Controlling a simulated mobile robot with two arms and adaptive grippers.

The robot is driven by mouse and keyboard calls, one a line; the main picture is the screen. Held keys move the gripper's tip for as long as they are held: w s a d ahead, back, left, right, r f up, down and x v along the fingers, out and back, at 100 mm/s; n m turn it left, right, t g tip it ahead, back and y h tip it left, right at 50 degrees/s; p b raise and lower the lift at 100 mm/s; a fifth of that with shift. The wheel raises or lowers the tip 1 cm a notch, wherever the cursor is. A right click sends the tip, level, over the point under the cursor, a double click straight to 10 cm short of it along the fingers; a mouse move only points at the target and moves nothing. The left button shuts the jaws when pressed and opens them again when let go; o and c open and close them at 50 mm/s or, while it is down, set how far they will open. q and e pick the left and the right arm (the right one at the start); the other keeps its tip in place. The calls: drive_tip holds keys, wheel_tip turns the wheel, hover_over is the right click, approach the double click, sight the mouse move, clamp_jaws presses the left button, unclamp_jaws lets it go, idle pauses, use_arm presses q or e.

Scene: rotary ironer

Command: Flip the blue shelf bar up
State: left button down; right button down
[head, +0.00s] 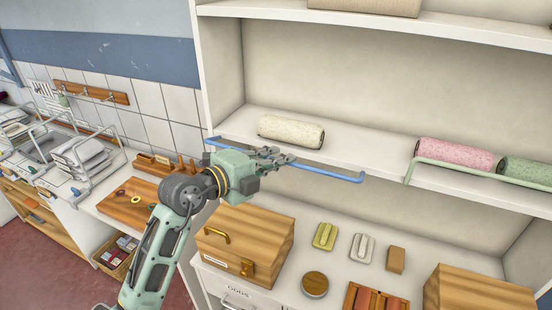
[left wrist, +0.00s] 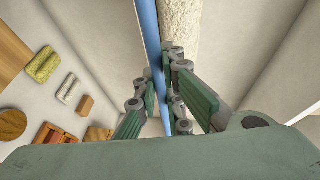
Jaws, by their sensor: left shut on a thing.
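The blue shelf bar (head: 325,173) runs along the front edge of the shelf (head: 236,124) in the head view, with its bent ends at left and right. It hangs at about the shelf's front edge. My left gripper (head: 278,156) is shut on the bar near its middle. In the left wrist view the blue bar (left wrist: 148,30) passes between the fingers of my left gripper (left wrist: 165,78). A cream speckled roll (head: 291,131) lies on the shelf behind the bar; it also shows in the left wrist view (left wrist: 181,22). My right gripper is not in view.
A green bar (head: 470,172) fronts the shelf at right, with a pink roll (head: 453,153) and a green roll (head: 525,171) behind it. Below stand a wooden box (head: 240,240), several small blocks and a round wooden piece (head: 314,284).

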use_arm(q)
drive_tip(key=shift+w+r+g+y, duration=0.2)
drive_tip(key=shift+r+g+y, duration=0.2)
drive_tip(key=shift+r+g, duration=0.1)
drive_tip(key=c, duration=1.8)
unclamp_jaws()
drive_tip(key=shift+c, duration=0.2)
drive_tip(key=v, duration=1.2)
